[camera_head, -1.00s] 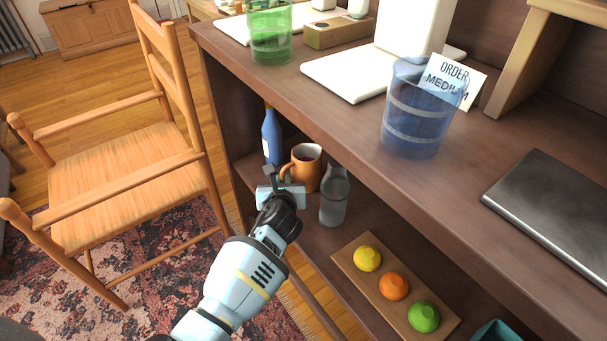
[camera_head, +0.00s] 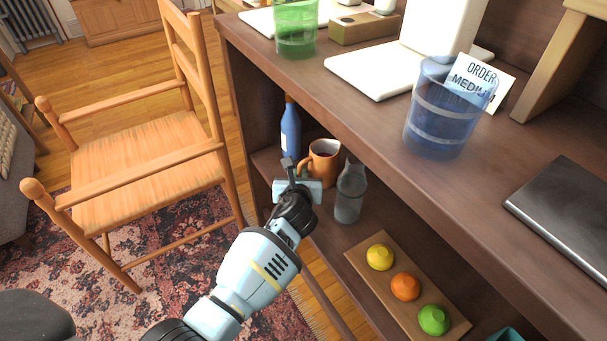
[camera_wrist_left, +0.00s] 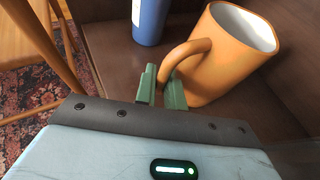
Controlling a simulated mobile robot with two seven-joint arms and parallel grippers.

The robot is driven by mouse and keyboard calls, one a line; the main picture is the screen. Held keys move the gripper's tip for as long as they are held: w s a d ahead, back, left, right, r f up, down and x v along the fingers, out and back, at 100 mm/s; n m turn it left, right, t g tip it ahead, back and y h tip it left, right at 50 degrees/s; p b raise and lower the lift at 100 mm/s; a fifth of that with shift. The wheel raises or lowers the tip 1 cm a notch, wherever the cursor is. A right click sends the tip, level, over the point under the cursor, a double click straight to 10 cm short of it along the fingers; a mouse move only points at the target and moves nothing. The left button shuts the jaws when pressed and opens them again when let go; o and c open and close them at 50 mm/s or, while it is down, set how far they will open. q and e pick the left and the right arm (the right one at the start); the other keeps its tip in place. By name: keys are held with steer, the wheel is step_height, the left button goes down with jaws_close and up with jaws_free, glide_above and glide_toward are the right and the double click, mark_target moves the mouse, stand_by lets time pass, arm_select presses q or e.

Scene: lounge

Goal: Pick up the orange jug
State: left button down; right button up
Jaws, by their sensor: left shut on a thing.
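The orange jug (camera_head: 326,165) is on the lower shelf of the dark wooden desk, between a blue bottle and a clear grey bottle. It also shows large in the left wrist view (camera_wrist_left: 222,62), with its handle toward my gripper. My left gripper (camera_head: 290,172) is shut on the jug's handle; in the left wrist view its green fingers (camera_wrist_left: 160,86) are on either side of the handle's lower part. The jug's base is partly hidden, and I cannot tell whether it is clear of the shelf. My right gripper is not in view.
The blue bottle (camera_head: 290,132) stands just behind left of the jug, and the grey bottle (camera_head: 350,193) close to its right. The desk top (camera_head: 375,120) overhangs the shelf. A wooden chair (camera_head: 140,165) stands left. A board (camera_head: 380,283) with coloured pieces lies front right.

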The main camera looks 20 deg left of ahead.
arm_select(q)
steer(key=shift+w+r+p, duration=0.1)
steer(key=shift+r+p, duration=2)
steer(key=shift+r, duration=1.9)
steer(key=shift+r+p, duration=0.3)
steer(key=shift+r, duration=0.2)
steer(key=shift+r+p, duration=0.3)
steer(key=shift+r, duration=0.25)
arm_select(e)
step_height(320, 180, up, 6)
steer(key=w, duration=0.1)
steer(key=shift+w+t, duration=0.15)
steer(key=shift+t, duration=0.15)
